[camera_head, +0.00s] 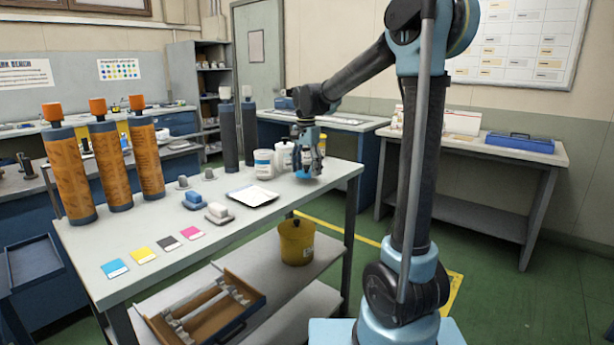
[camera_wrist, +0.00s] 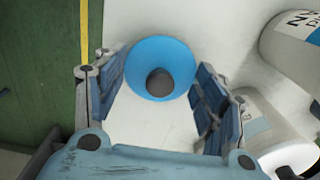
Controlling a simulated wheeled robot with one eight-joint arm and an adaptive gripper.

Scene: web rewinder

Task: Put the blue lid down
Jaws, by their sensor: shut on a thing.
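The blue lid (camera_wrist: 160,55) is a round disc with a dark knob in its middle. It sits between the two finger pads of my gripper (camera_wrist: 160,88) in the wrist view. In the head view my gripper (camera_head: 308,164) points down at the right end of the grey table (camera_head: 125,235), beside the white jars, with a bit of blue (camera_head: 303,173) low between its fingers. The gripper is shut on the lid. I cannot tell whether the lid touches the table top.
A white jar (camera_head: 263,164) and a second white jar (camera_head: 284,157) stand just left of my gripper; a labelled jar (camera_wrist: 295,50) is close on the right in the wrist view. A white tray (camera_head: 251,196) lies nearer. The table's edge and green floor (camera_wrist: 38,70) are close.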

